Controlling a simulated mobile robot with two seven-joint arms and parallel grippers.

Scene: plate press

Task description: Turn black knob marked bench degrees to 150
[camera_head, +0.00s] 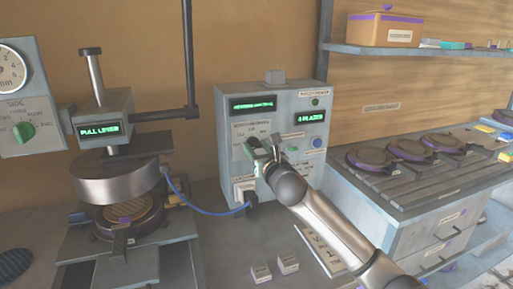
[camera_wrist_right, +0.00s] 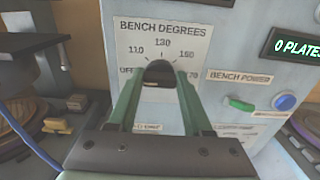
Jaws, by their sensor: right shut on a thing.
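The black knob (camera_wrist_right: 160,70) sits on the grey control box (camera_head: 225,125), under the "BENCH DEGREES" label (camera_wrist_right: 163,30). Its printed marks include OFF, 110, 130, 150 and 170. My right gripper (camera_wrist_right: 160,84) is shut on the knob, with a green finger on each side. In the head view my right gripper (camera_head: 262,152) is against the box front and hides most of the knob. I cannot tell which mark the knob points to. My left gripper is not in view.
A green switch (camera_wrist_right: 240,104) and blue button (camera_wrist_right: 285,102) sit right of the knob. A green-lit display (camera_wrist_right: 295,45) is above them. A press (camera_head: 118,180) stands left, and a bench with several round plates (camera_head: 410,150) stands right. Small blocks (camera_head: 288,264) lie in front.

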